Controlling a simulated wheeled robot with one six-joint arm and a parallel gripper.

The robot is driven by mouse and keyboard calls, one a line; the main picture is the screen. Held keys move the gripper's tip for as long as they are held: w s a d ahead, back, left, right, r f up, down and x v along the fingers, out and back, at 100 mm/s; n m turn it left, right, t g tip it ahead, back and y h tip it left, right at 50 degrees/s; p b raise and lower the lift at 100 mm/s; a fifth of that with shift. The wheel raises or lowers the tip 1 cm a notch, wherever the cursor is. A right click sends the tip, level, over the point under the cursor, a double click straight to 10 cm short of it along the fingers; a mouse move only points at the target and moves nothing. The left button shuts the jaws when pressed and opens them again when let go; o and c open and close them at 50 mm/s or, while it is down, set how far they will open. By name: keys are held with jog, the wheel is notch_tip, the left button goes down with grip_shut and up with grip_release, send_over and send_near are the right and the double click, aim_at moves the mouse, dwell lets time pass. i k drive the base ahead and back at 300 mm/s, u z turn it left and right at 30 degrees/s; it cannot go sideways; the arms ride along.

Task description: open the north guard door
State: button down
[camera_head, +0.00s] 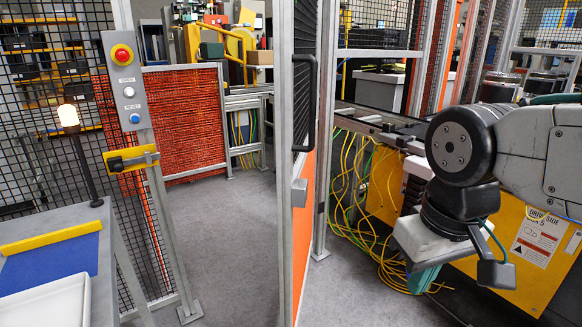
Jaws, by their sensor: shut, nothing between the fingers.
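The guard door (300,190) is a tall grey-framed panel with black mesh above and an orange lower part. I see it nearly edge-on in the middle of the view, swung out from its opening. Its black bar handle (306,105) is at mid height. The post (160,190) at the left of the opening carries a yellow-and-black latch (132,160) and a button box (126,80). The doorway between post and door is clear. My gripper (424,280) hangs at the right, shut and empty, well apart from the door and handle.
A grey table (75,240) with a blue mat and white tray stands at the lower left. Yellow cables (385,240) hang to the floor behind the door, beside a yellow machine base (510,240). Grey floor (235,220) runs free through the doorway.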

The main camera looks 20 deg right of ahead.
aim_at(297, 42)
jog(key=u, duration=0.6)
jog(key=i, duration=0.9)
jog(key=z, duration=0.1)
